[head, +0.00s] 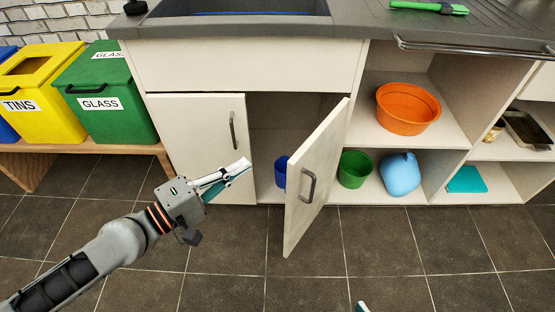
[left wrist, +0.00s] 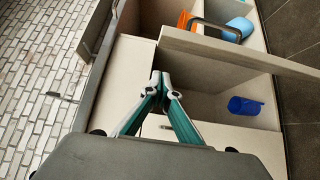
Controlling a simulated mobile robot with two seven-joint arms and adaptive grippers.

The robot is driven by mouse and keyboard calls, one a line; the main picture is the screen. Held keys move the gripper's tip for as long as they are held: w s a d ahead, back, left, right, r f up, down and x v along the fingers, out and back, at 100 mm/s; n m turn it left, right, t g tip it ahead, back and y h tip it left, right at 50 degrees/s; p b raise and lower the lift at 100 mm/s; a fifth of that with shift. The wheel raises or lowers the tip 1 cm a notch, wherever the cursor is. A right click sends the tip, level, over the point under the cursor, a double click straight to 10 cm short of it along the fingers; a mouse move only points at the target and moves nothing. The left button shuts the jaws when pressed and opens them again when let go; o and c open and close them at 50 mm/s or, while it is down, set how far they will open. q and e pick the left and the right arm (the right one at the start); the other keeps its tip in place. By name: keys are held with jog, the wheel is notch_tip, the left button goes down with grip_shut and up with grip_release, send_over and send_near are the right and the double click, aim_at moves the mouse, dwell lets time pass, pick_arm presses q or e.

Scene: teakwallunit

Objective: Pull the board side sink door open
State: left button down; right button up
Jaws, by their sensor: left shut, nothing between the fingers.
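The sink door on the draining-board side (head: 325,165) stands partly open, swung out toward me, with its grey bar handle (head: 307,187) on the outer face. It also shows in the left wrist view (left wrist: 240,52). The other sink door (head: 190,135) is shut, with an upright handle (head: 233,131). My left gripper (head: 246,164) is shut and empty, in front of the shut door's right edge and left of the open door, apart from its handle. Its closed fingers show in the left wrist view (left wrist: 164,82). Only a small tip of what seems my right gripper (head: 361,307) shows at the bottom edge.
A blue cup (head: 281,172) stands inside the opened cupboard. Open shelves on the right hold an orange bowl (head: 407,108), a green pot (head: 355,169) and a light-blue container (head: 400,175). Bins (head: 105,125) stand on a wooden bench at left. The tiled floor in front is clear.

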pick_arm(q)
jog(key=w+d+p, duration=0.2)
jog(key=d, duration=0.6)
jog(key=shift+p, duration=0.35)
pick_arm(e)
jog(key=d+n, duration=0.1)
jog(key=d, duration=0.1)
jog(key=shift+d+f+n+g+h, duration=0.3)
jog(key=shift+d+f+n+h, duration=0.1)
pick_arm(q)
jog(key=shift+d, duration=0.1)
